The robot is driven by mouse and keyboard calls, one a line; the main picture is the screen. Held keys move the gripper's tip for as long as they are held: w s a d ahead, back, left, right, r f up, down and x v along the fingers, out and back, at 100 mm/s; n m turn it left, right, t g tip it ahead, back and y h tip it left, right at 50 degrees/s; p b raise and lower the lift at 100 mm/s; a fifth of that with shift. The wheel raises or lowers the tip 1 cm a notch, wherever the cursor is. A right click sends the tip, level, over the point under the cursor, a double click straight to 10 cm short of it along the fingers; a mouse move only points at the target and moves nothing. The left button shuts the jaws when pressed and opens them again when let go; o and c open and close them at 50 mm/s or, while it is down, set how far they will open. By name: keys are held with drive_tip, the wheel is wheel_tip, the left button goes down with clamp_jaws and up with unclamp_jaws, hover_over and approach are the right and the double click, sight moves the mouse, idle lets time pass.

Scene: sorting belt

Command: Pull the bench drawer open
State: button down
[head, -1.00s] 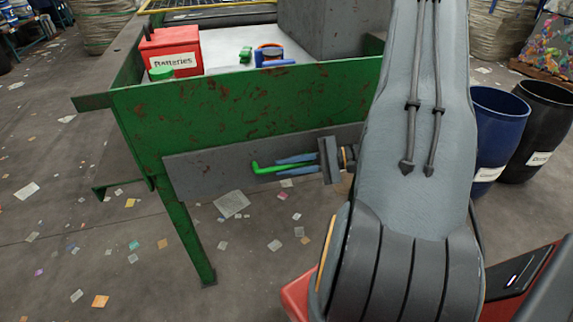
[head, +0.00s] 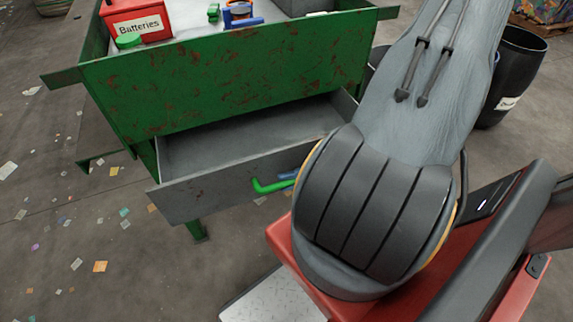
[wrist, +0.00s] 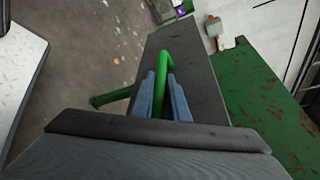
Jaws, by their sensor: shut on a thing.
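The grey bench drawer (head: 230,186) stands well out from the green bench (head: 225,80), and its inside shows in the head view. Its green bar handle (head: 268,186) is on the drawer front. My gripper (head: 288,174) is mostly hidden behind my arm in the head view. In the wrist view my gripper (wrist: 165,98) has its two blue fingers on either side of the green handle (wrist: 162,72), shut on it. The drawer front (wrist: 183,50) shows just beyond the fingers.
A red batteries box (head: 138,20), a green item (head: 213,13) and a blue and orange item (head: 240,14) are on the bench top. A black bin (head: 508,80) stands at the right. Paper scraps litter the floor.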

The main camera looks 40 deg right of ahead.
drive_tip(key=shift+s, duration=0.25)
drive_tip(key=c, duration=2)
unclamp_jaws()
drive_tip(key=v, duration=0.7)
drive_tip(key=shift+s+d, duration=0.25)
drive_tip(key=shift+d, duration=0.05)
drive_tip(key=shift+r, duration=0.15)
